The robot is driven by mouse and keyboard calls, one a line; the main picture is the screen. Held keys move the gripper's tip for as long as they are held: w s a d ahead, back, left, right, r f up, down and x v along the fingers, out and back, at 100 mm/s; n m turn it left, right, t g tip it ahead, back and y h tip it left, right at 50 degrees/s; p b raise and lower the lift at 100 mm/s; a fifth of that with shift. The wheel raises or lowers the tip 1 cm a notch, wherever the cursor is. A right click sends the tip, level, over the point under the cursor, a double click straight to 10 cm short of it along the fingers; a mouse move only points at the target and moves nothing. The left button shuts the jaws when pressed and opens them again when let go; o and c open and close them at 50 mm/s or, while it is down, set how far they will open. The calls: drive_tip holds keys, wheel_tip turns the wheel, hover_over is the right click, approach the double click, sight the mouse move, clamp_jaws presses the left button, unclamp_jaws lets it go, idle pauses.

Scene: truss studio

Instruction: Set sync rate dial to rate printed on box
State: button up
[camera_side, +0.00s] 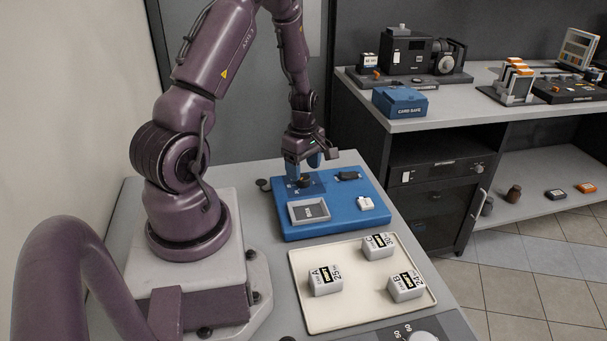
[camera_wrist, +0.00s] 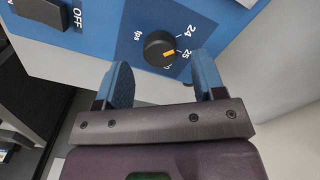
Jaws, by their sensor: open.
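The sync rate dial is a round black knob (camera_wrist: 157,46) with an orange mark, on a blue panel (camera_side: 340,220). Printed around it are "fps", 24, 25 and a partly hidden 30. The mark points right and slightly down, on the 25 to 30 side; I cannot tell exactly which. My gripper (camera_wrist: 162,66) is open, its blue fingers on either side of the knob in the wrist view; I cannot tell if they touch it. In the side view it hangs over the panel's back. Three white boxes, A with 25 (camera_side: 325,283), B with 24 (camera_side: 405,288) and C with 30 (camera_side: 378,248), sit on a cream tray (camera_side: 345,318).
The panel also carries a black switch (camera_wrist: 40,11) beside OFF, a grey-rimmed recess (camera_side: 309,212) and a small white part (camera_side: 366,203). A side bench (camera_side: 440,116) at the right holds a camera, a blue card box (camera_side: 399,103) and other gear.

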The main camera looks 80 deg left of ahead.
sight(303, 180)
drive_tip(key=shift+f, duration=1.3)
drive_tip(key=c, duration=0.9)
